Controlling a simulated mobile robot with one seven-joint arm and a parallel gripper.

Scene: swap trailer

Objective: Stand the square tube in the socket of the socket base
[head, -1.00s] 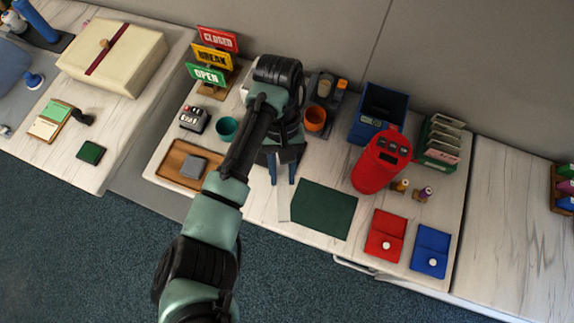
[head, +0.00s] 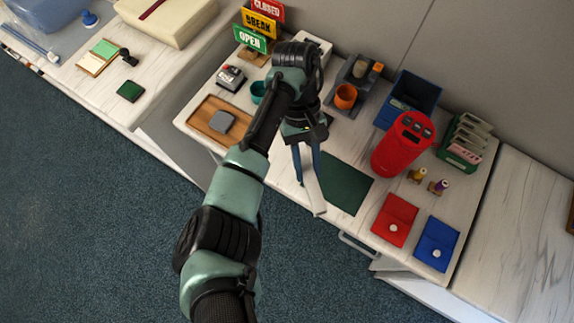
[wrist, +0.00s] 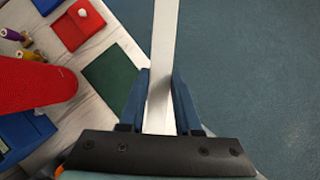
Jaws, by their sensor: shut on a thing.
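The square tube (head: 314,195) is a long pale, silver-white bar. My gripper (head: 307,170) is shut on it, with a blue finger on each side, near the table's front edge. In the wrist view the tube (wrist: 164,45) runs from between the fingers (wrist: 160,88) up to the top edge of the picture. Carpet lies behind it there. In the head view the tube's free end points down and slightly right, beside the dark green mat. I cannot pick out the socket base with certainty; my arm hides part of the table.
A dark green mat (head: 345,188) lies right of my gripper. A red canister (head: 392,155), blue bin (head: 405,100) and orange cup (head: 346,96) stand behind it. A wooden tray (head: 208,112) lies left.

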